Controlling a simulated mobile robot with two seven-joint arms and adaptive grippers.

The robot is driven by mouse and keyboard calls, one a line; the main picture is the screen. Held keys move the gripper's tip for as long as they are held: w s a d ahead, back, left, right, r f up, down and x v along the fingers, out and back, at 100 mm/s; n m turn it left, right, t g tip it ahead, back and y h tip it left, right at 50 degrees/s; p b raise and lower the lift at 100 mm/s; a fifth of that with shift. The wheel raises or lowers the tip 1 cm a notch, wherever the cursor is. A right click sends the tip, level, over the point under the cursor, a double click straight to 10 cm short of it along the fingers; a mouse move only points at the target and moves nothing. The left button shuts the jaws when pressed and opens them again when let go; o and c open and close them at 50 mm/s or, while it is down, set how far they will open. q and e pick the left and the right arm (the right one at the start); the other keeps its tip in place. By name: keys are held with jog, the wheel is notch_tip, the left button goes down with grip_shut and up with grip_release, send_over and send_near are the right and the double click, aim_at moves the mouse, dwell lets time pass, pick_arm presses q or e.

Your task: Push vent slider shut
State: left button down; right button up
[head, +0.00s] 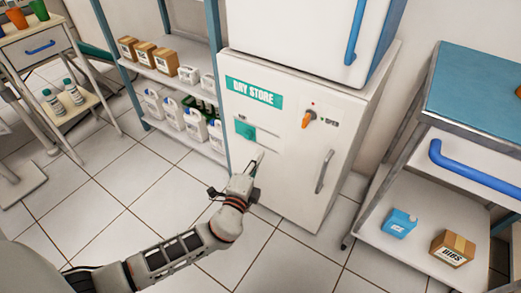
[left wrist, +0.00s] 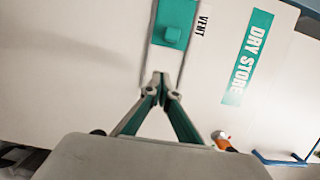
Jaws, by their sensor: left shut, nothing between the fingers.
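The vent slider is a teal plate with a raised square knob (head: 251,133), set in a pale track on the front of the white dry store cabinet (head: 292,165). In the left wrist view the knob (left wrist: 172,36) is at the top centre, beside the VENT label (left wrist: 202,22). My left gripper (head: 259,157) is in front of the cabinet, below the slider in the head view. In the left wrist view its closed fingertips (left wrist: 161,76) point at the track, a little short of the knob, with nothing between them. I cannot tell whether they touch the panel. My right gripper is not in view.
An orange knob (head: 308,119) and a grey door handle (head: 324,171) are on the cabinet to the right. A shelf (head: 168,78) with boxes and jugs stands left. A blue-topped cart (head: 480,90) stands right. The tiled floor in front is clear.

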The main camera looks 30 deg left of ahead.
pick_arm(q)
jog(key=v, duration=0.6)
jog(key=shift+s, duration=0.35)
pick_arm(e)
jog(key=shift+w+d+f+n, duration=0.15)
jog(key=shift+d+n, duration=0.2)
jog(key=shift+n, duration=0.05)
pick_arm(q)
jog(key=shift+r, duration=0.1)
